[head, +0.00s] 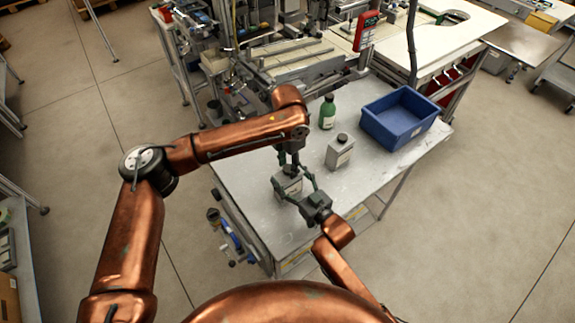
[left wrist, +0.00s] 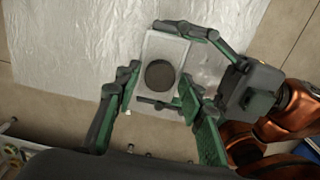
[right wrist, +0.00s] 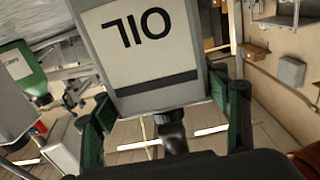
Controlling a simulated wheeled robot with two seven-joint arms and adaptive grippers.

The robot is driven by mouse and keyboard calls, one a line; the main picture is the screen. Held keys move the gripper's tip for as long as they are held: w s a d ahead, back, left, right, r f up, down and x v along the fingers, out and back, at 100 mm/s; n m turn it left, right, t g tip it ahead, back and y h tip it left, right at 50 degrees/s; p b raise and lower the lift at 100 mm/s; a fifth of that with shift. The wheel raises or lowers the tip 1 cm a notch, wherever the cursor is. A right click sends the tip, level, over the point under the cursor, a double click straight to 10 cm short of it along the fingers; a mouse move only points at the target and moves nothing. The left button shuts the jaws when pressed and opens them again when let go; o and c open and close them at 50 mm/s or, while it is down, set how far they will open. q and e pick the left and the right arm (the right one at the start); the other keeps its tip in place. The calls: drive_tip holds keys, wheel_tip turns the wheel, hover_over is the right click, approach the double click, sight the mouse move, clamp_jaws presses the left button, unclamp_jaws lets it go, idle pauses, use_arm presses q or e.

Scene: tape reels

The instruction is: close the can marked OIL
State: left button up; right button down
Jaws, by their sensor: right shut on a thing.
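The grey can marked OIL (right wrist: 150,45) stands on the bench; its label is upside down in the right wrist view. My right gripper (right wrist: 165,105) is shut on the can's sides; it shows too in the head view (head: 300,190). In the left wrist view a round black cap (left wrist: 160,74) sits at the middle of the can's top (left wrist: 165,50). I cannot tell how tightly it is seated. My left gripper (left wrist: 158,85) is above the can, pointing down, its fingers spread on either side of the cap with gaps showing. It also shows in the head view (head: 291,160).
A second grey can (head: 340,152) with a grey top stands to the right on the bench (head: 250,205). A green bottle (head: 327,112) and a blue bin (head: 400,118) are farther back. Machinery (head: 290,60) stands behind. The bench's front right is clear.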

use_arm(q)
drive_tip(key=shift+o, duration=0.7)
drive_tip(key=shift+r, duration=2.25)
drive_tip(key=shift+c, duration=0.3)
